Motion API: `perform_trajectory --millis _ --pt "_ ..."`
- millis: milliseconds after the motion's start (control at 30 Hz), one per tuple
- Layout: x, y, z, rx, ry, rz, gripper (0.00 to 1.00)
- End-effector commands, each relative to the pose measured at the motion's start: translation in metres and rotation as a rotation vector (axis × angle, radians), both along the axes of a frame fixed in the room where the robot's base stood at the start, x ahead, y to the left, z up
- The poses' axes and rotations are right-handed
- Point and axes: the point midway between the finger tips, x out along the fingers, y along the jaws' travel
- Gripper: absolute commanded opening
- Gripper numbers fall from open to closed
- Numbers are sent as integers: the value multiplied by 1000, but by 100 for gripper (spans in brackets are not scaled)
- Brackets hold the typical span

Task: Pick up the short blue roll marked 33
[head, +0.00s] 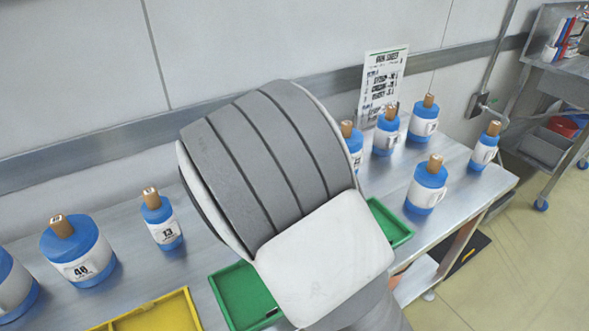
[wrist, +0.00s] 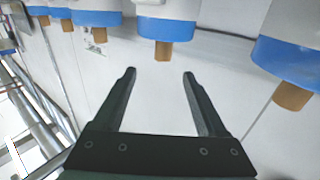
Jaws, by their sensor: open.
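Several blue-and-white rolls with brown cores stand on the metal table. I can read 40 on one wide roll (head: 77,250) and 13 on a narrow roll (head: 162,222). I cannot make out a 33 on any label. On the right, a front roll (head: 427,188), a far roll (head: 423,118) and others have labels too small to read. One roll (head: 357,155) is partly hidden by my arm. My gripper (wrist: 160,75) is open and empty in the wrist view, which looks upside down. A roll (wrist: 167,28) shows beyond the fingertips, apart from them.
A green tray (head: 243,297) and a yellow tray (head: 155,312) lie at the table's front. Another green tray (head: 388,222) is partly behind my arm. A printed sign (head: 381,82) stands at the back by the wall. A shelf cart (head: 555,110) is at the far right.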

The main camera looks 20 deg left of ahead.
Motion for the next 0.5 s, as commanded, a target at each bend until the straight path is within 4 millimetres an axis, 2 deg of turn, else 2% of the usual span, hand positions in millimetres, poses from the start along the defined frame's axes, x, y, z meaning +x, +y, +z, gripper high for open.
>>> perform_trajectory --millis 100,300,500 --pt "25 7 -1 -1 -1 -1 74" --pt "61 17 -1 -1 0 0 74" --pt "79 23 -1 -1 2 0 74"
